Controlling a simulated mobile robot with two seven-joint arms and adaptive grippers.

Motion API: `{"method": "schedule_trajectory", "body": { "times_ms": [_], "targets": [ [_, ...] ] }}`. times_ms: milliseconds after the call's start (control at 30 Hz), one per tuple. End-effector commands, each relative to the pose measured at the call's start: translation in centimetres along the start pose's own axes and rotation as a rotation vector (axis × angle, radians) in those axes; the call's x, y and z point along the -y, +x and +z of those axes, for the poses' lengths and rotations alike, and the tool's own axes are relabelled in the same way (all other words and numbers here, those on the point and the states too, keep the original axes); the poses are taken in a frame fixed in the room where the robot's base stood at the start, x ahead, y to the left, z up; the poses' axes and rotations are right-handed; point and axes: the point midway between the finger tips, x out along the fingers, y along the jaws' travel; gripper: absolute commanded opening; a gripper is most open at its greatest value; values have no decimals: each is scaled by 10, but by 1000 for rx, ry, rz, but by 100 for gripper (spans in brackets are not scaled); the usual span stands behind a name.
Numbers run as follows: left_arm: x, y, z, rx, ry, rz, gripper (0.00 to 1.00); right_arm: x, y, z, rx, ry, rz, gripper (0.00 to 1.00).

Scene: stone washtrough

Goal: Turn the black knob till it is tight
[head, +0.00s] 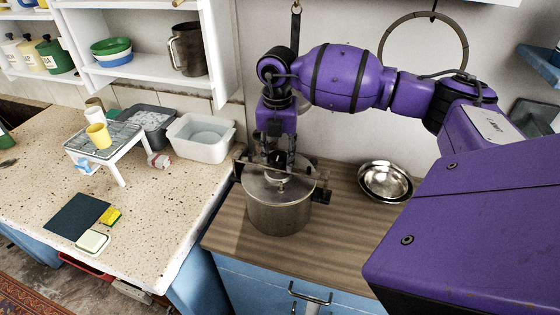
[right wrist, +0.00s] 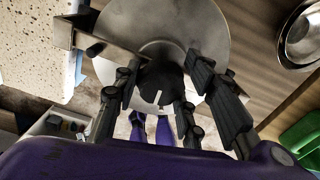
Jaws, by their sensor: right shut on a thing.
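The black knob (right wrist: 160,82) sits above the middle of the round metal lid (right wrist: 150,22) in the right wrist view. A short pale mark shows on it. My right gripper (right wrist: 163,70) has its dark fingers on either side of the knob and is shut on it. In the head view the right gripper (head: 277,153) points down over the steel pot (head: 278,217), and its fingers hide most of the knob. A metal bar (head: 308,175) with dark ends crosses above the lid. My left gripper is not in view.
The pot stands on a brown wooden top (head: 335,225). Two nested steel bowls (head: 385,181) sit to its right. A white basin (head: 201,137) and a small white rack (head: 103,140) stand on the speckled counter (head: 155,200) at left.

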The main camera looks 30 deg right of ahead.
Motion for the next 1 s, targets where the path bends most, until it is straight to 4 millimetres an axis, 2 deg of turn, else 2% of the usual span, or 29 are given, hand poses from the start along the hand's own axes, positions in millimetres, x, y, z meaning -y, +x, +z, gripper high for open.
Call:
{"method": "schedule_trajectory", "body": {
  "times_ms": [233, 800, 1000],
  "targets": [
    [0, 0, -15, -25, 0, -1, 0, 0, -1, -1, -2, 134, 1, 26],
    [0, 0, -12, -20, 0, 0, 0, -1, 2, -1, -3, 1042, 0, 23],
    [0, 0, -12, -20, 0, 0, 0, -1, 1, -1, -3, 1177, 0, 23]
  ]
}}
